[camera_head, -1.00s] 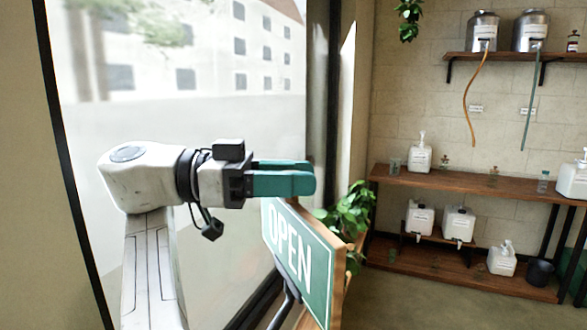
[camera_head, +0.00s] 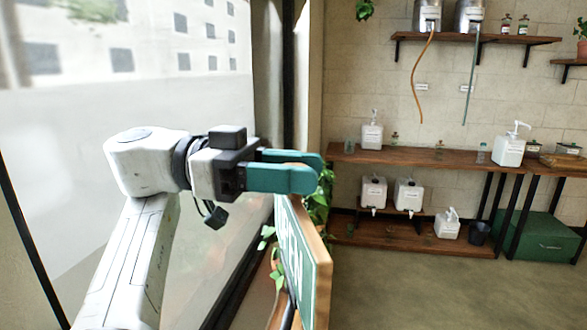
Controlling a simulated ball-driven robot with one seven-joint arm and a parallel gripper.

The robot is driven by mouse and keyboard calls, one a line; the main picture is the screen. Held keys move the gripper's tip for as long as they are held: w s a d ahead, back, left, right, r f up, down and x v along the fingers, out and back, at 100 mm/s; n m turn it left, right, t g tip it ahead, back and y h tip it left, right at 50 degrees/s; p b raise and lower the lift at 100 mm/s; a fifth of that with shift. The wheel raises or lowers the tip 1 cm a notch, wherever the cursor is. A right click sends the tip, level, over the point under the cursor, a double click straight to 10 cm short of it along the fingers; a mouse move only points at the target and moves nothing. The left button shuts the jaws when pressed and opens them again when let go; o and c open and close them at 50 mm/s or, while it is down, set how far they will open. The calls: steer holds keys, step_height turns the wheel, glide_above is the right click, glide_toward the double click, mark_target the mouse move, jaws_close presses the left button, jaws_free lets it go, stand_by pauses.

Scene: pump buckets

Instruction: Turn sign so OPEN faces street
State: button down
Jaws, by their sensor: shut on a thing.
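The green sign (camera_head: 296,262) with white lettering and a wooden frame stands upright at the lower middle, seen steeply from the side. Only part of its lettering is readable, on the face towards the left. My gripper (camera_head: 306,172) has teal fingers and reaches in from the left at the sign's top edge. It is shut on the top of the sign's wooden frame. The fingers hide the part of the frame between them. The sign's lower end is cut off by the picture's bottom edge.
The large street window (camera_head: 190,90) is close on the left. A leafy plant (camera_head: 318,195) is just behind the sign. A wooden shelf unit (camera_head: 440,157) with white pump bottles stands along the back wall, with a green chest (camera_head: 548,235) at right. The floor (camera_head: 420,285) at right is clear.

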steer(key=shift+r, duration=0.4)
steer(key=c, duration=0.8)
jaws_free()
steer(key=shift+w+a, duration=0.1)
steer(key=shift+o, duration=0.5)
steer(key=shift+f, duration=0.2)
steer(key=shift+r, duration=0.1)
step_height(320, 180, up, 4)
steer(key=p, duration=0.4)
steer(key=shift+f, duration=0.2)
steer(key=s+d+r+p, duration=0.3)
steer(key=s+r, duration=0.6)
steer(key=s, duration=0.4)
steer(key=shift+s+d+r, duration=0.15)
steer(key=shift+s+d, duration=0.15)
steer(key=shift+d, duration=0.1)
